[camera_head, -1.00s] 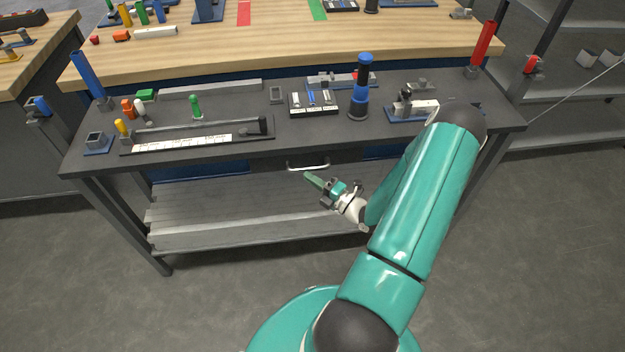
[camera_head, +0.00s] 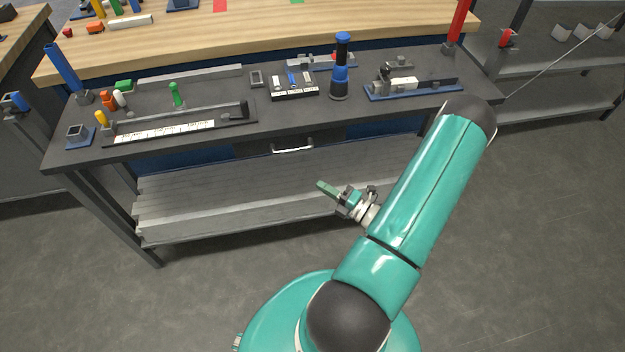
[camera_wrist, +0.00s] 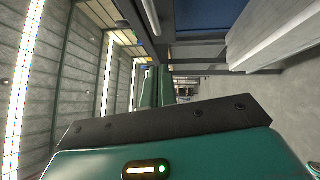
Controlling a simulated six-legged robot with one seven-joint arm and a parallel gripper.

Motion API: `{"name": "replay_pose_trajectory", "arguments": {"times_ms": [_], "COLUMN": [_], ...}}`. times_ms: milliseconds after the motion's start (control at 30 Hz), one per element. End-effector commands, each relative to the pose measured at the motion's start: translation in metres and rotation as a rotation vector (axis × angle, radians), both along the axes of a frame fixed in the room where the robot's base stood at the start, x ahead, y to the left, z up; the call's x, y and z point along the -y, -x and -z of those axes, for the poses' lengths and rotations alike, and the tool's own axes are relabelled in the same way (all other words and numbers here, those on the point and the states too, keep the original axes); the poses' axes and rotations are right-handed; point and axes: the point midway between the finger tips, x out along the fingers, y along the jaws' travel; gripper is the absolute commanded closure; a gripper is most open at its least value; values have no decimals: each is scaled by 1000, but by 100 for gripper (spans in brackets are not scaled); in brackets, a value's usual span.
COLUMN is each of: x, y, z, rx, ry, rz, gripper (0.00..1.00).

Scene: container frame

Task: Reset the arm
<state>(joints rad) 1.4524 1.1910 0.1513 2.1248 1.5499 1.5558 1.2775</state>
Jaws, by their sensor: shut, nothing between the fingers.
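My gripper (camera_head: 325,187) is in front of the workbench, below the height of its top and near the lower shelf. Its green fingers are together, with nothing between them, and point up and left in the head view. In the wrist view the fingers (camera_wrist: 153,90) lie side by side at the middle. My teal arm reaches forward from my base on the right side of the head view, bent at the elbow.
The dark workbench (camera_head: 210,136) stands ahead, with a drawer handle (camera_head: 293,149) on its front and a slatted lower shelf (camera_head: 230,193). A grey shelf rack (camera_head: 570,110) is at right. Floor around me is clear.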

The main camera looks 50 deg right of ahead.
Motion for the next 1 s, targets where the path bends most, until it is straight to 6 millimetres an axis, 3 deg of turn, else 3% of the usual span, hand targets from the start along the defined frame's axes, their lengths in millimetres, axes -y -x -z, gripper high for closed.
{"name": "replay_pose_trajectory", "arguments": {"times_ms": [400, 567, 800, 1000], "x": [0, -13, -69, -120], "y": [8, -4, -33, -41], "z": [0, -19, -77, -119], "rx": [0, 2, 47, 148], "ry": [5, 114, 508, 858], "rz": [-6, -107, -464, -770], "gripper": [100, 100, 100, 100]}}
